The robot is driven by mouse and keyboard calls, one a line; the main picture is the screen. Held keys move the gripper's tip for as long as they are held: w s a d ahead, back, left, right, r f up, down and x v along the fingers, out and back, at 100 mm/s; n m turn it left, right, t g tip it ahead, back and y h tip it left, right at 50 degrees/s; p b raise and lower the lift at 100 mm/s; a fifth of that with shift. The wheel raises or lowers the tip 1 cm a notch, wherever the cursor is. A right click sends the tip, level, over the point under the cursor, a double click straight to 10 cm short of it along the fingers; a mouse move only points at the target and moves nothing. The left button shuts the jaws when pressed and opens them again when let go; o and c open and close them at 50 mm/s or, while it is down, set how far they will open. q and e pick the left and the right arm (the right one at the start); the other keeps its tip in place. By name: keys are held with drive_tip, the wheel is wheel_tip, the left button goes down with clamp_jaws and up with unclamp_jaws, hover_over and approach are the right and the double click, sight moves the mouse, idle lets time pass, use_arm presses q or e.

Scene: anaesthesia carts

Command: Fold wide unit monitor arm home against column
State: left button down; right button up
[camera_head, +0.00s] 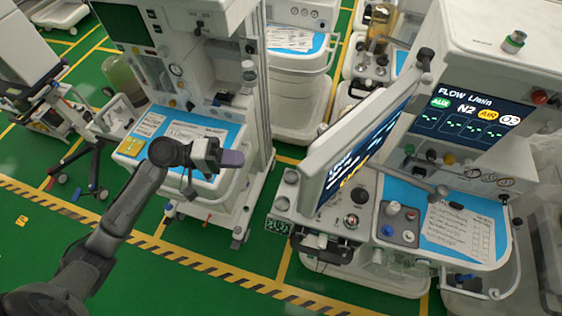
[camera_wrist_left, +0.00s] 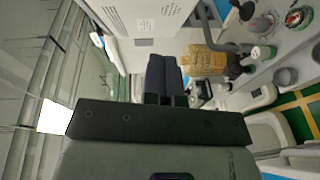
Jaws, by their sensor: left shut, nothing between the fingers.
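The wide unit (camera_head: 470,60) stands at the right of the head view. Its monitor (camera_head: 357,150) is a white-framed screen that stands out over the front left part of the worktop, turned obliquely, its lit face toward the right. A grey bar (camera_head: 412,182) shows behind the monitor's lower right edge; whether it joins the column is hard to tell. My left gripper (camera_head: 231,159) is shut and empty, to the left of the monitor and apart from it. Its dark fingers (camera_wrist_left: 164,77) lie together in the left wrist view. My right gripper is not in view.
Another cart (camera_head: 195,75) with a blue worktop stands behind my left gripper. An amber canister (camera_wrist_left: 205,60) shows beyond the fingers in the left wrist view. Green floor (camera_head: 215,240) is clear in front.

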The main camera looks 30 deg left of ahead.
use_arm(q)
drive_tip(key=w+d+n+p, duration=0.1)
drive_tip(key=w+d+p, duration=0.1)
drive_tip(key=d, duration=0.4)
drive_tip(key=w+d+r+n+t+p, duration=0.1)
drive_tip(key=w+d+p, duration=0.1)
drive_tip(key=d, duration=0.4)
drive_tip(key=shift+d+r+h+p, duration=0.15)
drive_tip(key=shift+d+h+p, duration=0.2)
drive_tip(key=shift+p, duration=0.25)
